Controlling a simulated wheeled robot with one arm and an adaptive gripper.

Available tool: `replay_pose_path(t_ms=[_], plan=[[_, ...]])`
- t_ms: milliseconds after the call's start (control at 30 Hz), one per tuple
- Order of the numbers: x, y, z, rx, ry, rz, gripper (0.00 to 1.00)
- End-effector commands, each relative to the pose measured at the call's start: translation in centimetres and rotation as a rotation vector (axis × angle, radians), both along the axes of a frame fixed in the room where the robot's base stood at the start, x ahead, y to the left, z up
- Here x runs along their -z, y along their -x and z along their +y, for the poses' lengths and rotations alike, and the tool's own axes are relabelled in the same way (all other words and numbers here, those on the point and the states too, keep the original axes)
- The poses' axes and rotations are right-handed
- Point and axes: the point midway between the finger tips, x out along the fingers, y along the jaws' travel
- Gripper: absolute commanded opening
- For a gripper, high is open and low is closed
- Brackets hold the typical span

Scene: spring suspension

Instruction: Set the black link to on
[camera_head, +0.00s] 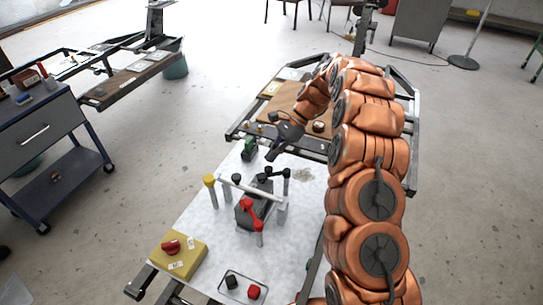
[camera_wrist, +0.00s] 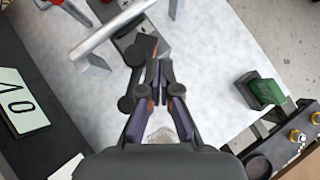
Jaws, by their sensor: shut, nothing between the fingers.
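The black link (camera_head: 277,173) is a short dark bar with round knobs at its ends, beside the grey block on the white table. In the wrist view the black link (camera_wrist: 129,80) lies just left of my fingers, with one knob close to them. My gripper (camera_head: 271,156) is shut and empty, pointing down a little behind the link. In the wrist view my gripper (camera_wrist: 153,68) has its fingertips together near the grey block (camera_wrist: 157,47). I cannot tell whether a finger touches the link. Any marking for on is too small to read.
A red link (camera_head: 250,214), a white bar (camera_head: 248,188) and a yellow-capped post (camera_head: 210,183) stand close by. A green block (camera_head: 250,149) is behind. A yellow box with a red knob (camera_head: 171,247) and a small tray (camera_head: 225,289) are in front.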

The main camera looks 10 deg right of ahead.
Motion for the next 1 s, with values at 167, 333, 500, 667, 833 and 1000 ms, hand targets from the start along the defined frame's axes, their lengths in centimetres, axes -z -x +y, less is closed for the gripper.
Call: replay_pose_path(t_ms=[167, 333, 500, 667, 833, 1000], plan=[[-1.8, -0.7, -1.7, 0.003, 0.003, -0.006, 0.0], [-3.6, -1.2, -3.2, 0.005, 0.003, -0.007, 0.0], [-5.1, -1.7, -4.5, 0.003, 0.002, -0.004, 0.0], [-6.4, -2.0, -5.8, 0.006, 0.002, -0.002, 0.0], [-7.7, -2.3, -6.8, 0.005, 0.003, -0.002, 0.0], [-8.3, -2.5, -7.1, 0.003, 0.001, -0.002, 0.0]])
